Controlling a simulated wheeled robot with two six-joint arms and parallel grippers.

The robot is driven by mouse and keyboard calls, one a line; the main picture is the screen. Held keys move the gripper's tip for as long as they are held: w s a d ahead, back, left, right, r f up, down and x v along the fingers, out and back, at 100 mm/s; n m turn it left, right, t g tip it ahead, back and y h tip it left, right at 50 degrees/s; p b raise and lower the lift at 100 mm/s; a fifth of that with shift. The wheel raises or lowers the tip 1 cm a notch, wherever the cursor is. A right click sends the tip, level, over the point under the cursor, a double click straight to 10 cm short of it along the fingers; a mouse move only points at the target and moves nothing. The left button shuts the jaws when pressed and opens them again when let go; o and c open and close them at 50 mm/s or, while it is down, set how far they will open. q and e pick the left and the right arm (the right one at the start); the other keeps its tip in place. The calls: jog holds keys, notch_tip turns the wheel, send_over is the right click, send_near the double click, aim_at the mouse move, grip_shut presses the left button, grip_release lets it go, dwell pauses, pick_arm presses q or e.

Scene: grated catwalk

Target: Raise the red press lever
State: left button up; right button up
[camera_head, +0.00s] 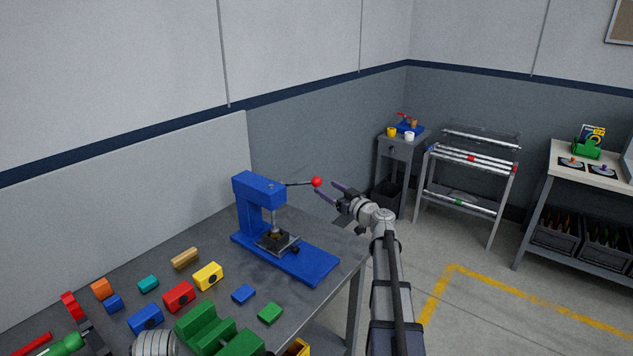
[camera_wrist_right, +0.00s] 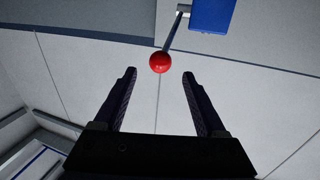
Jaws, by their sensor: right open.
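The blue press (camera_head: 262,205) stands on the grey workbench in the head view. Its lever is a thin grey rod (camera_head: 298,184) reaching right from the press head, with a red ball knob (camera_head: 317,182) at its end. The rod looks about level. My right gripper (camera_head: 333,188) is open just right of the knob, with its fingers pointing at it. In the right wrist view, the red knob (camera_wrist_right: 160,62) shows just beyond the open fingertips (camera_wrist_right: 160,75), roughly between their lines. Nothing is between the fingers.
The workbench (camera_head: 215,238) holds several coloured blocks, such as a yellow one (camera_head: 208,276), and a green stepped piece (camera_head: 205,328) at the front. A side cabinet (camera_head: 400,150), a wire rack (camera_head: 465,180) and another table (camera_head: 600,172) stand farther right, beyond open floor.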

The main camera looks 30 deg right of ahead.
aim_at(320, 184)
jog(key=w, duration=0.7)
jog(key=shift+a, duration=0.4)
jog(key=shift+s, duration=0.1)
grip_shut()
dwell(0.8)
